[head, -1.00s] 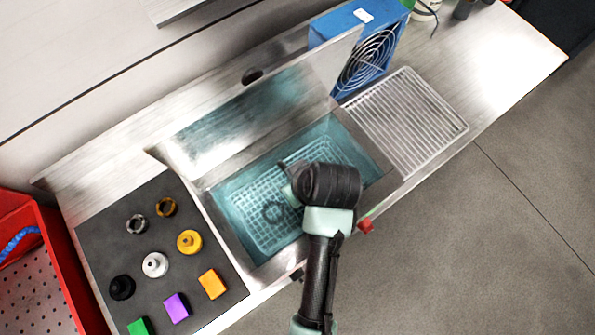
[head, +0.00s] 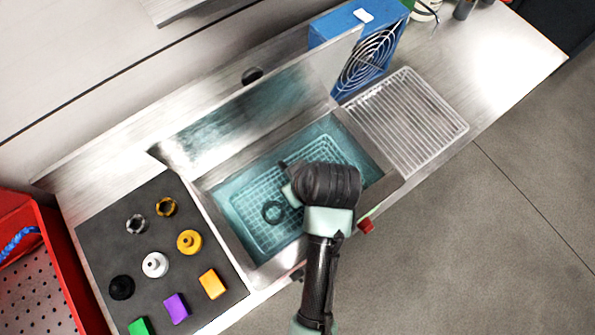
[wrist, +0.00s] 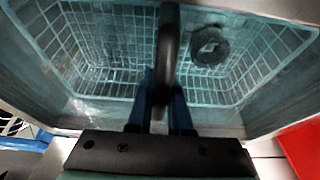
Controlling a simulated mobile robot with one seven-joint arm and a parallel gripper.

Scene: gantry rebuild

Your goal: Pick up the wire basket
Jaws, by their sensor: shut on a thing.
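The wire basket (head: 247,197) is a pale, teal-tinted grid sitting low in the open sink-like tank (head: 228,240). It also fills much of the wrist view (wrist: 110,45). A dark handle (wrist: 168,40) rises over the basket's middle. My gripper (wrist: 161,92) has its blue fingers shut on this handle. In the head view my wrist hides the fingers and part of the basket. I cannot tell whether the basket touches the tank floor.
A raised metal lid (head: 290,95) stands along the tank's back. A wire drying rack (head: 407,120) and a blue fan unit (head: 385,45) are to the right. A dark mat (head: 105,240) with several fittings and coloured blocks is to the left, beside a red bin (head: 50,230).

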